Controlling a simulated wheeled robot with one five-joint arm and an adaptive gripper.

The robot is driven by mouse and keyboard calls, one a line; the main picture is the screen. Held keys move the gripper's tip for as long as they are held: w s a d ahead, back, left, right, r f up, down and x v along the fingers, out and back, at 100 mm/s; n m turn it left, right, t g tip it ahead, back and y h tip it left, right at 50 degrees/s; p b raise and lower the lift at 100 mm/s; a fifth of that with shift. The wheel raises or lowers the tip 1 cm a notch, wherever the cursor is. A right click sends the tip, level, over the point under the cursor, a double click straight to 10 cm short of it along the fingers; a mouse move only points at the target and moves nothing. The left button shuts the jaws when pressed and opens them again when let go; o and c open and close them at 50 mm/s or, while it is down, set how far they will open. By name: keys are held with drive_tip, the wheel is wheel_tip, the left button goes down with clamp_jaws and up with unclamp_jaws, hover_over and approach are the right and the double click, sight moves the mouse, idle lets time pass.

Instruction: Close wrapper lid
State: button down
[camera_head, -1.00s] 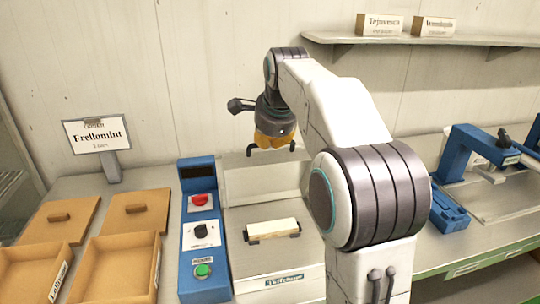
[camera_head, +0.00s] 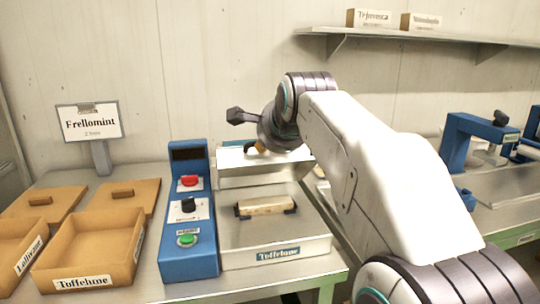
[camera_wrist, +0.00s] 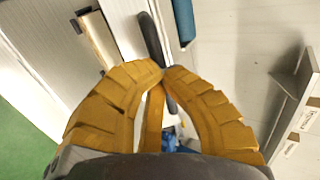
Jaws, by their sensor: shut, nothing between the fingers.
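The wrapper (camera_head: 270,262) is a low metal box with a blue control column (camera_head: 187,258) on its left. Its lid (camera_head: 262,180) stands raised at the back as a pale panel. A cream bar with dark ends (camera_head: 265,206) sits on the wrapper bed and also shows in the wrist view (camera_wrist: 97,40). My gripper (camera_head: 254,149) is at the lid's top edge, largely hidden by my wrist. In the wrist view its yellow fingers (camera_wrist: 162,72) are shut and empty, with a dark bar (camera_wrist: 151,38) just beyond the tips. I cannot tell whether they touch the lid.
The column carries a red button (camera_head: 190,181), a black knob (camera_head: 188,205) and a green button (camera_head: 187,240). Wooden trays (camera_head: 85,282) and wooden lids stand on the left. A blue press (camera_head: 462,140) stands on the right. A shelf (camera_head: 430,38) hangs above.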

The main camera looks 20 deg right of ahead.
drive_tip(key=s+f+t+b, duration=0.1)
drive_tip(key=s+f+b, duration=0.1)
drive_tip(key=f+b, duration=0.4)
drive_tip(key=s+a+f+b, duration=0.1)
drive_tip(key=s+f+b, duration=0.1)
drive_tip(key=f+b, duration=0.4)
drive_tip(key=s+f+t+b, duration=0.1)
drive_tip(key=s+f+b, duration=0.1)
drive_tip(key=f+b, duration=0.4)
drive_tip(key=shift+a+f+t+b, duration=0.15)
drive_tip(key=shift+f+t+b, duration=0.2)
drive_tip(key=shift+b, duration=1.5)
drive_tip(key=shift+f+b, duration=0.5)
drive_tip(key=shift+f, duration=0.25)
drive_tip(key=c, duration=1.1)
unclamp_jaws()
drive_tip(key=shift+r, duration=0.1)
drive_tip(key=shift+r, duration=0.1)
wheel_tip(320, 180, up, 10)
drive_tip(key=shift+p, duration=0.35)
